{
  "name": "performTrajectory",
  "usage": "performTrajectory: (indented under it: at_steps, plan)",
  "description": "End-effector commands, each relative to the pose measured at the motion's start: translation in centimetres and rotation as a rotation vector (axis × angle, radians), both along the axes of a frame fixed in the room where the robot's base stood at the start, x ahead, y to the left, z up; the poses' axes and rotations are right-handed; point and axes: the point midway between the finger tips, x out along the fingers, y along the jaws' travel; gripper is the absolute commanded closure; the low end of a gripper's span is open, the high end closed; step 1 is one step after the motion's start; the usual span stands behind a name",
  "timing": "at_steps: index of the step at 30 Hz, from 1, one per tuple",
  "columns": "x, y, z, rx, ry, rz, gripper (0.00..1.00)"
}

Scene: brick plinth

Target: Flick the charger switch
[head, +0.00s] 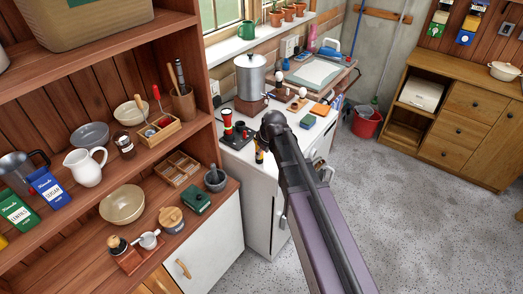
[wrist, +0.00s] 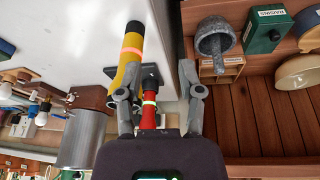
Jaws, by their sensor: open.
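A dark charger base (head: 237,140) stands on the white counter, with a red and black torch (head: 227,124) upright at its left. In the wrist view the red torch (wrist: 149,112) shows between my fingers, with a pale lit band. A yellow and black torch (wrist: 128,62) with a glowing orange band is beside it; part of it shows in the head view (head: 259,152). The dark base (wrist: 150,76) is partly hidden behind the torches. My gripper (wrist: 160,85) is open, its fingers either side of the red torch; contact is unclear. I cannot make out the switch.
A metal urn (head: 250,76) stands behind on the counter, with bulb holders (head: 280,77) to its right. Left is a wooden shelf (head: 70,240) with a mortar (head: 215,179) and a green tin (head: 196,202) near its edge.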

Motion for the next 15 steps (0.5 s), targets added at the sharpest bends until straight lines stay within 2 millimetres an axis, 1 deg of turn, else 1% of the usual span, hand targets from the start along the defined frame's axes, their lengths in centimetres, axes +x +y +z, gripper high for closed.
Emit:
performTrajectory:
  at_steps: [1, 15]
  plan:
    - [-0.2, -0.3, -0.9, -0.001, 0.003, -0.008, 0.51]
    - [-1.5, -2.1, -5.0, -0.002, 0.036, -0.073, 0.51]
